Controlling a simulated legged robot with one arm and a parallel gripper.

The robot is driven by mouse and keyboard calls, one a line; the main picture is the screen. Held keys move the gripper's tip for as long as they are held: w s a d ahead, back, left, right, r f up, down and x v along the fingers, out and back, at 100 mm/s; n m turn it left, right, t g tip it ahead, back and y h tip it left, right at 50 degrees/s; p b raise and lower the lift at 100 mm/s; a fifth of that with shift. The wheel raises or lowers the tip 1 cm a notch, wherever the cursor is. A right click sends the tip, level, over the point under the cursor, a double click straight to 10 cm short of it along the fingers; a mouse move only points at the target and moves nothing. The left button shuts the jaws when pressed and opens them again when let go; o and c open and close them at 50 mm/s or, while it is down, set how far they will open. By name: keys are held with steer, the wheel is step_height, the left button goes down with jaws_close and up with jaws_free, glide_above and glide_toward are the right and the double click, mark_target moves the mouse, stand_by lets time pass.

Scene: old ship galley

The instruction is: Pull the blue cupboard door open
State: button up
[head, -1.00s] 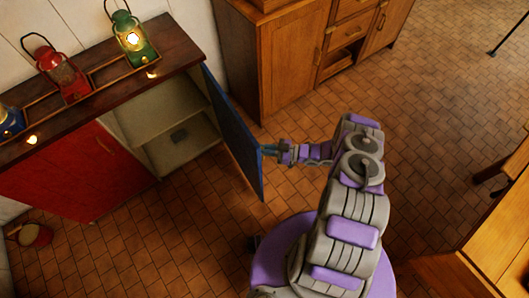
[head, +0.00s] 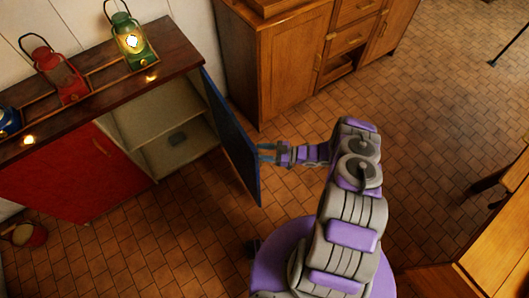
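The blue cupboard door (head: 232,140) stands swung well out from the right end of the low cupboard. The cupboard's shelf and pale inside (head: 165,125) show to the left of the door. My gripper (head: 264,152) is at the outer face of the door, near its free edge. Its two small fingers appear spread with a gap between them. The door handle is too small or hidden to make out, and I cannot tell whether the fingertips touch the door.
A red door (head: 75,175) closes the cupboard's left part. Red (head: 62,80) and green (head: 132,42) lanterns stand on its top. A wooden cabinet (head: 275,60) is behind, a wooden table (head: 500,245) at right. The tiles before the cupboard are clear.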

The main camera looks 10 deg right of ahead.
steer(key=shift+a, duration=0.1)
steer(key=shift+s+d, duration=0.15)
steer(key=shift+d, duration=0.25)
steer(key=b+v, duration=0.1)
steer(key=v, duration=1.6)
steer(key=shift+d+b, duration=0.2)
steer(key=shift+b, duration=0.15)
steer(key=shift+f, duration=0.1)
